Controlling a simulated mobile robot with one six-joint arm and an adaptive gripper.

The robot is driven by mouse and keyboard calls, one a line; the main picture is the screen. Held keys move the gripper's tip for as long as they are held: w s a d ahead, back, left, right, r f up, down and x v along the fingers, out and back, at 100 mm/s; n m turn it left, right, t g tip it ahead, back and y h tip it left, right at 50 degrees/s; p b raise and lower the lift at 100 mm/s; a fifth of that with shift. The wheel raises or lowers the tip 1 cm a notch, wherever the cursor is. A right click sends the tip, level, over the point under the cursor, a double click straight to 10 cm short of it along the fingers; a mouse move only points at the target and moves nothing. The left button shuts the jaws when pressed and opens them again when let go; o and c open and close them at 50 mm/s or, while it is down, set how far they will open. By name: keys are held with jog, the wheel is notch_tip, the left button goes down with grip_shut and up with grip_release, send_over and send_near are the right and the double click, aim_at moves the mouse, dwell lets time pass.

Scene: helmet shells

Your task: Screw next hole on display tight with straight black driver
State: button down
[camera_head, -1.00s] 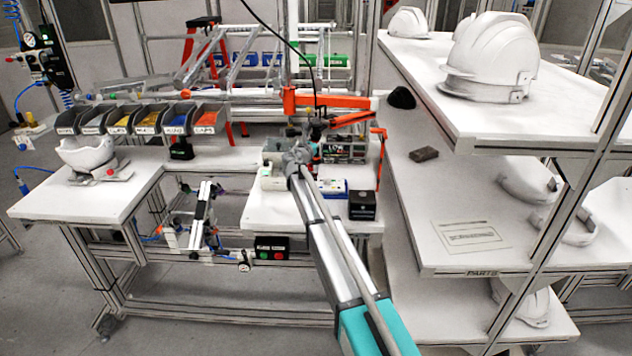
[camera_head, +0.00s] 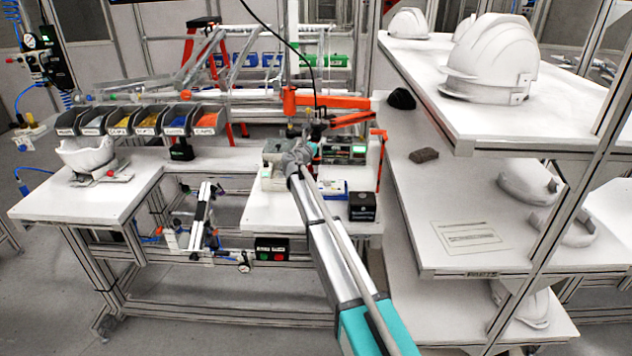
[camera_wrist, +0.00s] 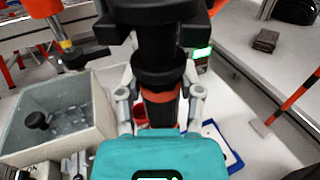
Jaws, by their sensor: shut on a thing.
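In the wrist view, my gripper (camera_wrist: 158,100) is shut on the straight black driver (camera_wrist: 157,45), which stands roughly upright with an orange band near the fingers. The driver's tip is hidden behind my gripper's teal body. In the head view, my gripper (camera_head: 298,155) is over the right part of the bench, and the driver is too small to make out. The display (camera_head: 358,149) shows green beside the gripper, its text unreadable; a lit green patch also shows in the wrist view (camera_wrist: 202,52). A white helmet shell (camera_head: 86,155) sits on a fixture at the left bench, well apart from my gripper.
A grey bin (camera_wrist: 60,118) with small parts stands left of my gripper. An orange arm (camera_head: 335,101) hangs behind it. A black box (camera_head: 362,205) and the shelf (camera_head: 450,215) are to the right. Part bins (camera_head: 145,120) line the bench back.

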aim_at(315, 127)
jog(key=shift+r+p, duration=2.55)
jog(key=shift+r, duration=0.2)
